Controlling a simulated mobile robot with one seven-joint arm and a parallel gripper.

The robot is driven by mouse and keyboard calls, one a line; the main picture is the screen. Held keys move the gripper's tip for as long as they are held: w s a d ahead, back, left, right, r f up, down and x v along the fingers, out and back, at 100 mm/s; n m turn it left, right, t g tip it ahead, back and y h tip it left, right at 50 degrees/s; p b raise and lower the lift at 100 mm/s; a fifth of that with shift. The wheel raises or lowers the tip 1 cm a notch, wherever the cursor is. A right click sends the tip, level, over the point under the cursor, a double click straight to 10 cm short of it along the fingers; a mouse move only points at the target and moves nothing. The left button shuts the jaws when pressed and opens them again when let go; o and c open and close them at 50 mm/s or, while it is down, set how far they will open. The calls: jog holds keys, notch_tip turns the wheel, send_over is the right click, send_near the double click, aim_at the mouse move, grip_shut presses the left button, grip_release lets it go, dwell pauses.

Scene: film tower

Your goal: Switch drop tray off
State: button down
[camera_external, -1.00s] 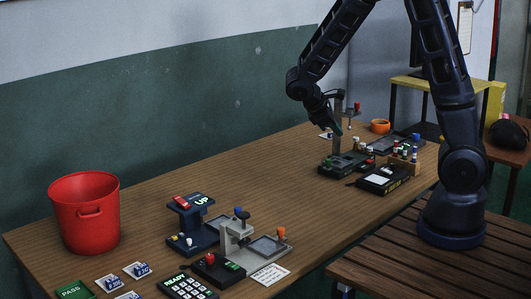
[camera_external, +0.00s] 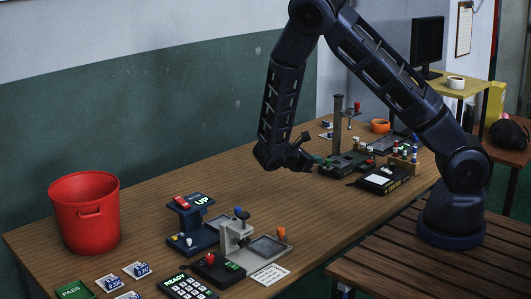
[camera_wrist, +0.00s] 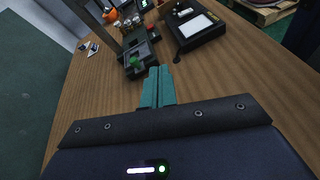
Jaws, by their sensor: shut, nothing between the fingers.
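My gripper (camera_external: 315,160) is low over the table, just left of the dark film tower base (camera_external: 345,162). Its teal fingers, also in the wrist view (camera_wrist: 157,88), are shut and empty. In the wrist view, a green knob (camera_wrist: 134,61) sits on the near end of the tower base (camera_wrist: 140,54), just beyond and left of the fingertips, apart from them. A dark post (camera_external: 337,125) rises from the base. A shallow dark tray (camera_external: 388,143) lies behind it. I cannot tell which part is the drop tray's switch.
A black box with a white panel (camera_external: 384,179) lies right of the tower, near several small bottles in a rack (camera_external: 404,165). An orange cup (camera_external: 380,126) stands behind. A blue "UP" device (camera_external: 190,222), a grey device (camera_external: 235,240) and a red bucket (camera_external: 85,215) stand front left. The middle table is clear.

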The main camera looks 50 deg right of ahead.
jog(key=w+f+n+t+h, duration=0.1)
jog(key=f+n, duration=0.1)
jog(key=w+a+f+n+t+h, duration=0.1)
jog(key=f, duration=0.2)
jog(key=w+f+n+t+h, duration=0.1)
jog(key=w+f+n+t, duration=0.1)
jog(key=f, duration=0.1)
jog(key=shift+a+n+h, duration=0.15)
jog(key=shift+n+h, duration=0.15)
jog(key=shift+r, duration=0.1)
send_near(336, 165)
jog(key=shift+w+d+r, duration=0.85)
jog(key=shift+d+r, duration=0.1)
jog(key=shift+r, duration=0.1)
jog(key=d, duration=0.8)
jog(key=shift+d, duration=0.1)
jog(key=shift+r, duration=0.1)
